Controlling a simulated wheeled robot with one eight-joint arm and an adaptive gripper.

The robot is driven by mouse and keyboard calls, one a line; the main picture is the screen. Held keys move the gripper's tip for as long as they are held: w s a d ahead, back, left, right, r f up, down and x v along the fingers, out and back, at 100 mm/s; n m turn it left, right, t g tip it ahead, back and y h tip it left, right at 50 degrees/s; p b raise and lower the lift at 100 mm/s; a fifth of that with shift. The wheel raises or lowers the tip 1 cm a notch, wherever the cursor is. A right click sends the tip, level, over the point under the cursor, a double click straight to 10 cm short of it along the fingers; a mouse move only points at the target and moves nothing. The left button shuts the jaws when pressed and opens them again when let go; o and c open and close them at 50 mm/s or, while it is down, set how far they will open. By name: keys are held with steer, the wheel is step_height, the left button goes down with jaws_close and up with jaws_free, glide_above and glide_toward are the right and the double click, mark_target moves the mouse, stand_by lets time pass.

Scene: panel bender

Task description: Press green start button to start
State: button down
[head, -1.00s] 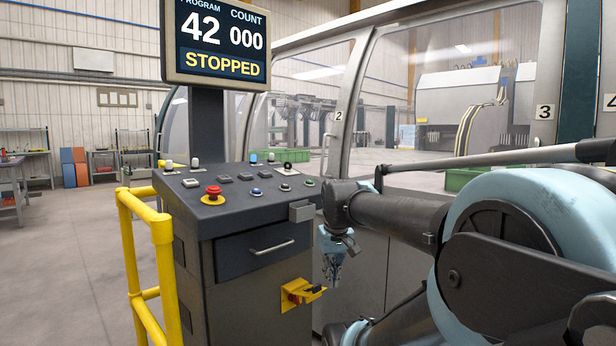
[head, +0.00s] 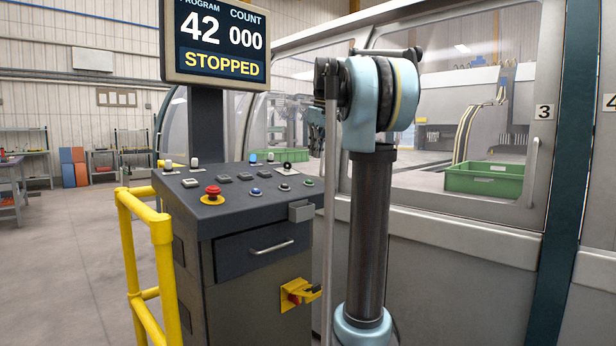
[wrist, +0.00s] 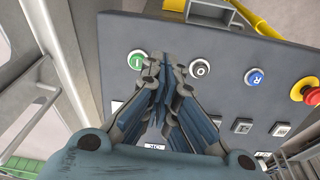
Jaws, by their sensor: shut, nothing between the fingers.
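The green start button (head: 309,183) is at the right end of the front row on the console top (head: 225,210). In the wrist view the green button (wrist: 137,61), marked I, is in plain sight just left of my fingertips. My gripper (wrist: 160,58) is shut and empty, pointing toward the panel over the space between the green and white buttons. I cannot tell its exact height, but it appears apart from the panel. In the head view my gripper (head: 317,118) is partly hidden by my arm, above the console's right side. The screen (head: 217,42) reads STOPPED, program 42, count 000.
Beside the green button are a white button (wrist: 200,69), a blue button (wrist: 254,77) and a red emergency stop (wrist: 306,91). A yellow rail (head: 150,225) stands left of the console. The machine's glazed enclosure and a green crate (head: 484,180) are to the right.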

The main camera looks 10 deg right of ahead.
step_height(320, 180, up, 4)
steer(key=n, duration=0.1)
glide_above(309, 182)
steer(key=d, duration=0.2)
steer(key=shift+s+r, duration=0.1)
steer(key=shift+s, duration=0.1)
steer(key=x, duration=1.4)
steer(key=shift+a, duration=0.25)
